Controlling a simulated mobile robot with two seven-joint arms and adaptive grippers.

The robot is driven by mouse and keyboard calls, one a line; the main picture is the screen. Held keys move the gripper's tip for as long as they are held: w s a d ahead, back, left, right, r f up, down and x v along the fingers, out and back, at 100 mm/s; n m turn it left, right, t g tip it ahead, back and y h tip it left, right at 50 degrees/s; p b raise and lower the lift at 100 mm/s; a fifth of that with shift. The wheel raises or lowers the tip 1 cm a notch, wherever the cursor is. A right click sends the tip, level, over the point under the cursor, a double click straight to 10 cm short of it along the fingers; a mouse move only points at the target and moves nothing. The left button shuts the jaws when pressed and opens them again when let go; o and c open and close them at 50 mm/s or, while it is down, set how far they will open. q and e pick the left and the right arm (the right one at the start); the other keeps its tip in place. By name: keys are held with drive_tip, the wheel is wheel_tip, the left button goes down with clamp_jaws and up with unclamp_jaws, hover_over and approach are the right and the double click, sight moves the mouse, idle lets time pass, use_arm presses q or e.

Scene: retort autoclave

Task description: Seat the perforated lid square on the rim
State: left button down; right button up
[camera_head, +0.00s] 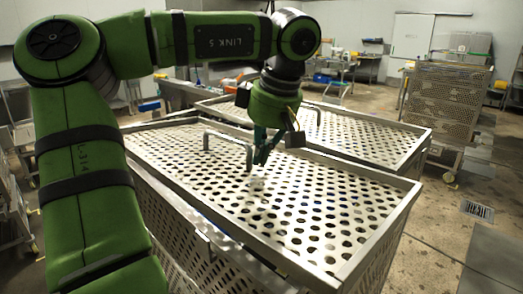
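The perforated lid (300,215) is a light metal sheet with rows of round holes. It lies across the top of the near basket, inside the raised metal rim (382,232). It looks about level with the rim, but I cannot tell whether every edge sits square. A bent bar handle (229,140) stands up from the lid. My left gripper (262,155) points down over the lid, close to the handle's right end. Its fingers are small and dark here; I cannot tell whether they touch or hold the handle. My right gripper is not in view.
A second perforated basket top (355,132) stands right behind the near basket. A tall perforated cart (446,100) is at the back right. Open concrete floor (440,215) with a drain grate (478,210) lies to the right. Trolley frames stand at the left.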

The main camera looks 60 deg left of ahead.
sight(244, 143)
use_arm(q)
drive_tip(key=shift+s+a+r, duration=0.1)
drive_tip(key=shift+a, duration=0.25)
drive_tip(key=a+p, duration=0.1)
drive_tip(key=a, duration=0.1)
drive_tip(key=s+a, duration=0.1)
drive_tip(key=a, duration=0.1)
drive_tip(key=shift+r+p, duration=0.1)
drive_tip(key=shift+p, duration=0.25)
drive_tip(key=shift+w, duration=0.2)
drive_tip(key=shift+s+a, duration=0.1)
drive_tip(key=shift+r, duration=0.1)
drive_tip(key=v, duration=0.5)
drive_tip(key=shift+s+a+r, duration=0.1)
drive_tip(key=shift+a+r, duration=0.1)
drive_tip(key=shift+a, duration=0.15)
drive_tip(key=d+v, duration=0.1)
drive_tip(key=v, duration=0.5)
drive_tip(key=shift+w+d, duration=0.2)
drive_tip(key=shift+w, duration=0.1)
